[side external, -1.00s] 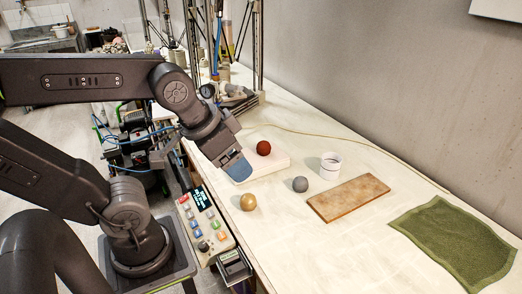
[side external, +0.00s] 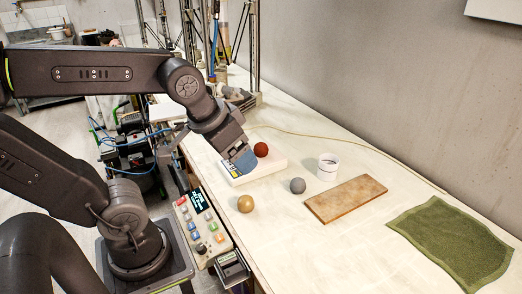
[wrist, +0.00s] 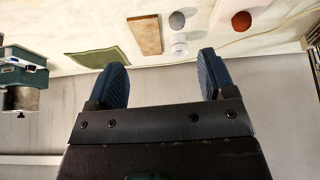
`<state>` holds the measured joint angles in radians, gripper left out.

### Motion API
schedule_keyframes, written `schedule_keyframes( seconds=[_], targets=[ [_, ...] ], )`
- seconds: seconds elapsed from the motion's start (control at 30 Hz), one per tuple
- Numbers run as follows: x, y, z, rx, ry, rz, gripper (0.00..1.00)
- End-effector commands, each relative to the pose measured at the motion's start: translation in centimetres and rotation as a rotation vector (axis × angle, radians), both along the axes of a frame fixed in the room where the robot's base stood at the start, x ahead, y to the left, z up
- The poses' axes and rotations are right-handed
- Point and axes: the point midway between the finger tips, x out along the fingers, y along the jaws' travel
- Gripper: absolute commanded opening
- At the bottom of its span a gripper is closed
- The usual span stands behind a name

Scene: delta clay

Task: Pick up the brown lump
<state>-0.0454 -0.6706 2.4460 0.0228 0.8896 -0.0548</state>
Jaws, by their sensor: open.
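A reddish-brown ball (side external: 261,149) rests on or just behind a white slab (side external: 262,168); it also shows at the top right of the wrist view (wrist: 241,21). A tan ball (side external: 245,203) sits on the table nearer the front edge and is the other brownish lump. My gripper (side external: 241,161) is above the white slab, just left of the reddish-brown ball in the side view. In the wrist view its two blue fingers (wrist: 160,78) are apart with nothing between them. The tan ball is not seen in the wrist view.
A grey ball (side external: 297,185), a white cup (side external: 328,167), a wooden board (side external: 346,199) and a green cloth (side external: 453,243) lie to the right. A button panel (side external: 204,228) stands at the table's front edge. The table front centre is clear.

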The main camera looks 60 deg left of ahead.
Motion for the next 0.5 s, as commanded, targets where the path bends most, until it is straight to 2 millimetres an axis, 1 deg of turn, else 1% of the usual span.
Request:
schedule_keyframes(
  seconds=[0.03,0.07,0.1,0.17,0.2,0.27,0.3,0.4,0.5],
  targets=[
    [1.5,1.1,0.1,-0.003,0.014,0.061,0.76],
    [2.4,1.8,0.2,-0.005,0.021,0.103,0.76],
    [3.7,3.0,0.3,-0.008,0.03,0.164,0.76],
    [5.7,5.0,0.2,-0.012,0.045,0.259,0.76],
    [7.0,6.4,0.0,-0.016,0.052,0.323,0.76],
    [8.8,8.5,-0.3,-0.019,0.06,0.41,0.76],
    [9.8,10.0,-0.6,-0.023,0.066,0.466,0.76],
    [11.8,13.1,-1.5,-0.028,0.074,0.579,0.76],
    [12.9,15.2,-2.2,-0.032,0.078,0.653,0.76]
  ],
)
